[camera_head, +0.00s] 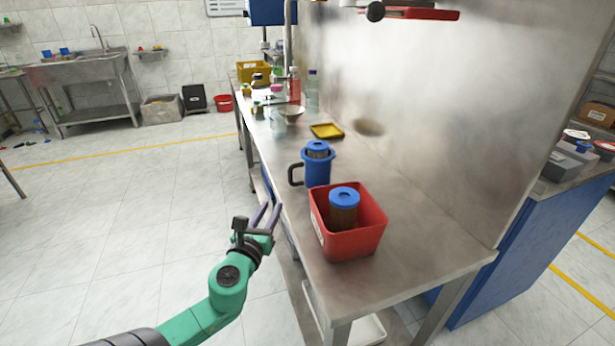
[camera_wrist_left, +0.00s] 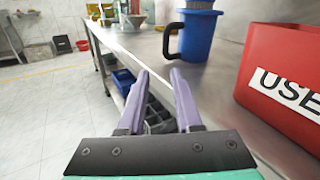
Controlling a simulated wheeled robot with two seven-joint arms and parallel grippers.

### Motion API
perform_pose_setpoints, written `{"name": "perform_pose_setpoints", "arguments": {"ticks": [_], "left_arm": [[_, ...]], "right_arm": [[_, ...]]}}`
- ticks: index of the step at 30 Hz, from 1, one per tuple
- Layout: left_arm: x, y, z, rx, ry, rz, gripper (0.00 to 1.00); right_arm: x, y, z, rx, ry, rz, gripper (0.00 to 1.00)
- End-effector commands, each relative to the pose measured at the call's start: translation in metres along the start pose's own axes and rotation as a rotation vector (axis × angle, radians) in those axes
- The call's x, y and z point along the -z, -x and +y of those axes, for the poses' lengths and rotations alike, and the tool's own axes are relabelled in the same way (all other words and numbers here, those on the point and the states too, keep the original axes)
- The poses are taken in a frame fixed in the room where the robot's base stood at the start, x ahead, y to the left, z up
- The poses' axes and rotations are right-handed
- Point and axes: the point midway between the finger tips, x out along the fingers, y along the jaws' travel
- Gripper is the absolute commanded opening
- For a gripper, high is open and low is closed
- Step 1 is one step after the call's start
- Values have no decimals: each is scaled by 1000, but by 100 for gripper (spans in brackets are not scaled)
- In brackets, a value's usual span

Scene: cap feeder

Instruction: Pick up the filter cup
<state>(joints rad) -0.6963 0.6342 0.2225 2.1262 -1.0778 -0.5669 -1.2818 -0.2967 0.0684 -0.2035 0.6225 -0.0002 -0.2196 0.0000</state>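Two blue-topped cylinders look like filter cups. One filter cup (camera_head: 343,208), brown-sided with a blue lid, stands inside a red bin (camera_head: 365,238). Another blue-and-grey one (camera_head: 318,150) sits in the mouth of a blue jug (camera_head: 317,173) with a black handle. The wrist view shows the jug (camera_wrist_left: 200,38) ahead and to the right, and the red bin (camera_wrist_left: 290,75) close on the right. My left gripper (camera_head: 267,213) has its purple fingers apart and empty, off the bench's left edge, left of jug and bin. My right gripper is not in view.
The steel bench (camera_head: 400,195) has a back panel on its right. A yellow tray (camera_head: 327,130), bottles (camera_head: 294,85) and a yellow crate (camera_head: 253,72) stand further back. The bench surface between jug and yellow tray is clear. Blue bins (camera_wrist_left: 124,80) sit below the bench edge.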

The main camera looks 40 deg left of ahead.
Motion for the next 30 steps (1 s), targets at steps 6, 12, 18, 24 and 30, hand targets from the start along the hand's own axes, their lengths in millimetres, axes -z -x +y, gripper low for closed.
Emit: {"name": "perform_pose_setpoints", "arguments": {"ticks": [6,12,18,24,30], "left_arm": [[-14,-29,-12,41,-108,-35,33],[-14,-76,-13,38,-103,-33,33],[-12,-99,-13,38,-100,-29,33],[-14,-134,-11,37,-97,-30,33],[-14,-146,-12,39,-99,-27,33]], "right_arm": [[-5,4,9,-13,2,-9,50],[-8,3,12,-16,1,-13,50],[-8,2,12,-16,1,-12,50],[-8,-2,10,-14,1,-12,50],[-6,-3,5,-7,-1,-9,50]]}}
